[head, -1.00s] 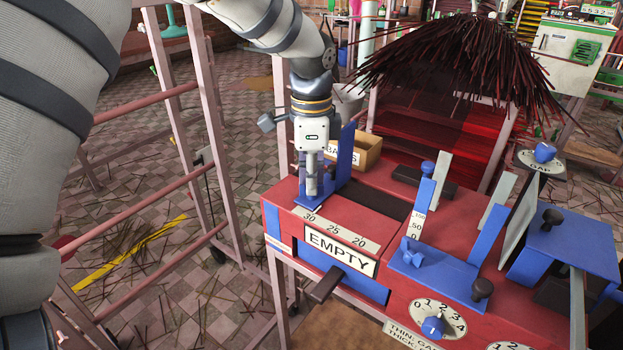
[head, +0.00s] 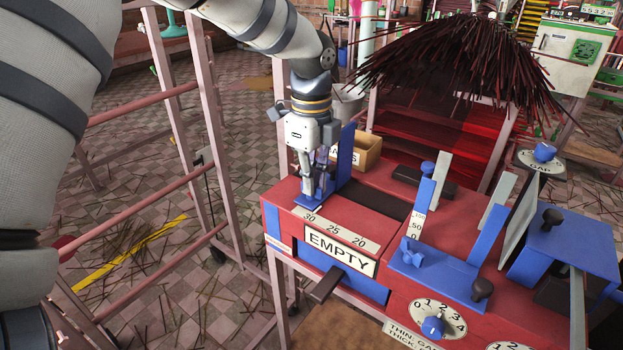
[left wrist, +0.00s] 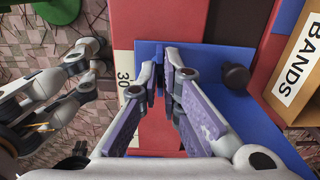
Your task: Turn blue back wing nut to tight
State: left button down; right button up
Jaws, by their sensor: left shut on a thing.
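My left gripper (head: 310,197) points down at the back blue bracket (head: 346,155) on the red machine's left part, beside the 30 end of the scale. The left wrist view shows the fingertips of my left gripper (left wrist: 176,82) shut on the blue back wing nut (left wrist: 184,73), mostly hidden between them, above the bracket's blue plate (left wrist: 209,58). A dark round knob (left wrist: 235,76) stands on that plate, apart from the fingers. My right gripper is in neither view.
An open BANDS box (head: 368,150) stands behind the bracket. A front blue bracket (head: 440,272) with its own blue wing nut (head: 412,251) is to the right. An EMPTY drawer (head: 341,252) faces front. A pink rack (head: 150,190) stands left.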

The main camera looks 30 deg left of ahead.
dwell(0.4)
pick_arm(q)
jog(key=c, duration=1.8)
grip_release()
notch_tip(320, 180, up, 12)
jog(key=shift+f, duration=0.1)
